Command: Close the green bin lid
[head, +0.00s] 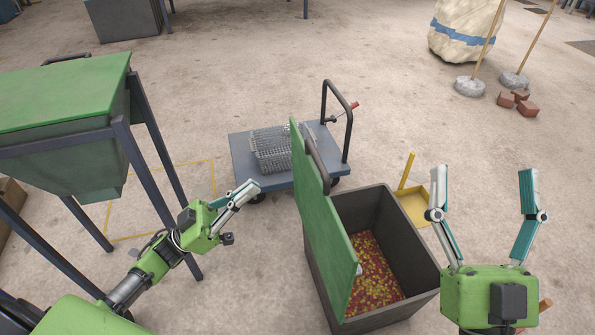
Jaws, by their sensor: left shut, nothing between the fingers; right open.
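The grey bin (391,310) stands at centre right, its top open, with small red and yellow pieces (372,272) inside. Its green lid (327,222) stands raised along the bin's left side, tilted open. A dark bar-like handle (317,165) shows at the lid's upper part. My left gripper (250,190) is shut and empty, left of the lid and apart from it. My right gripper (483,190) is open and empty, its fingers spread wide, to the right of the bin.
A blue-grey trolley (242,160) carrying a wire basket (271,150) stands behind the lid. A green-topped hopper (60,95) on dark legs stands at left. A yellow dustpan-like tray (415,206) lies right of the bin. Bricks (518,101) lie farther back.

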